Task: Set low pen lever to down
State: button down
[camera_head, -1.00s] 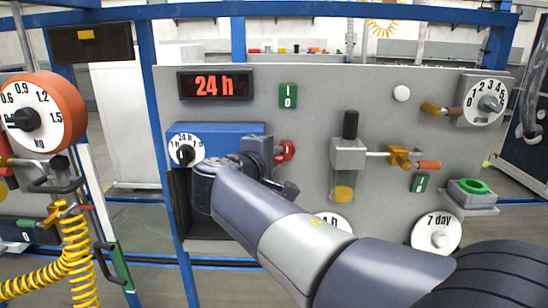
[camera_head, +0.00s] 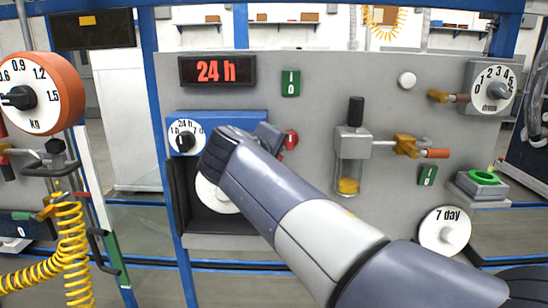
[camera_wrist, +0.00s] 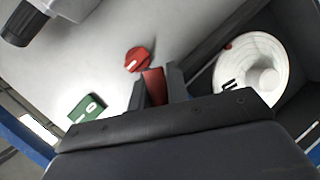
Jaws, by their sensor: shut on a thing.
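In the wrist view my gripper (camera_wrist: 156,82) is shut on a red piece (camera_wrist: 156,88), which shows between its two dark fingers. I take it for the low pen lever, but no label on it can be read. A round red knob (camera_wrist: 138,59) with a white mark is just beyond the fingertips. It also shows in the head view (camera_head: 291,140), right of the blue box (camera_head: 222,120).
A white disc (camera_wrist: 250,68) is in the dark recess, also seen in the head view (camera_head: 212,192). A green switch (camera_wrist: 87,108) is near the red knob. A grey valve block (camera_head: 352,143) stands farther right, above a white 7 day disc (camera_head: 444,232).

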jog(key=c, duration=1.4)
grip_release()
jog(key=shift+o, duration=0.2)
jog(key=b+v, duration=0.1)
jog(key=v, duration=0.9)
jog(key=shift+s+b, duration=0.35)
jog(key=shift+b, duration=0.05)
jog(key=shift+r, duration=0.15)
jog(key=p+x, duration=0.2)
jog(key=x, duration=0.8)
jog(key=shift+w, duration=0.4)
jog(key=shift+d+f, duration=0.1)
jog(key=shift+f, duration=0.1)
